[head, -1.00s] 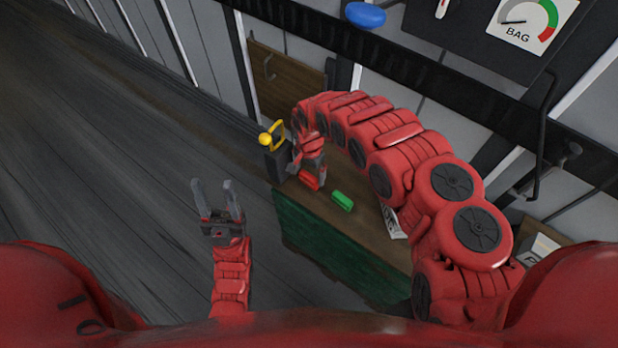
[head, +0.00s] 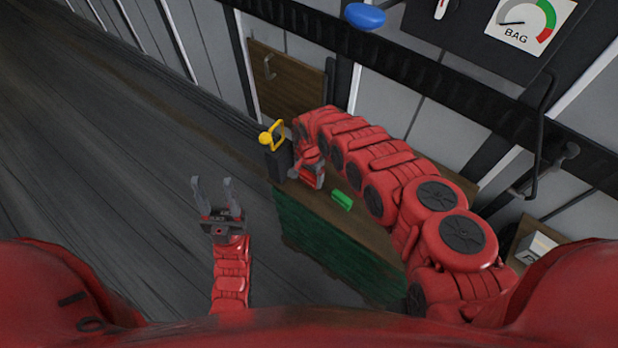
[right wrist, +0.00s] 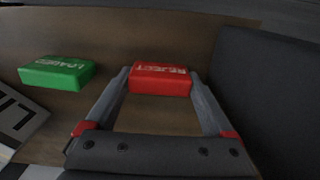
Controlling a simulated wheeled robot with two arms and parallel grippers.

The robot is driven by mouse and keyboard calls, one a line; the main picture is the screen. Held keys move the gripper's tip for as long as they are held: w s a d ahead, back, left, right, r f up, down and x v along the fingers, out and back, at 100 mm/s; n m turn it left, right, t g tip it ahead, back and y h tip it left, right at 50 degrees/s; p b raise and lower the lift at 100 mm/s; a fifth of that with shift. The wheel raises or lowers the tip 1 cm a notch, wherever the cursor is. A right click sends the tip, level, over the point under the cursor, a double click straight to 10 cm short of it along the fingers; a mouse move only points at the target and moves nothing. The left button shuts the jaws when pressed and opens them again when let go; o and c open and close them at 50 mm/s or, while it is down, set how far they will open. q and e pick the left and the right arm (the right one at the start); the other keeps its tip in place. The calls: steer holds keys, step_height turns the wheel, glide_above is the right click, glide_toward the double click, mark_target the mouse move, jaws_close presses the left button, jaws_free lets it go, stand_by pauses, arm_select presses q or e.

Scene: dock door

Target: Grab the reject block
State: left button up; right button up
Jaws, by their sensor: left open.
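The red reject block (right wrist: 160,78), with white lettering, lies on the bench top in the right wrist view. My right gripper (right wrist: 159,88) is open, its two fingers reaching to either side of the block with almost no gap; I cannot tell whether they touch it. In the head view my right gripper (head: 309,177) is low over the bench's far end, with red showing between its fingers. My left gripper (head: 217,199) is open and empty, over the floor left of the bench.
A green block (right wrist: 57,72) marked LOADED lies left of the reject block. A dark box (head: 278,160) with a yellow handle (head: 272,135) stands close beside my right gripper. The bench (head: 330,240) has green sides. A blue knob (head: 365,16) is on the wall.

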steer(key=shift+c, duration=1.1)
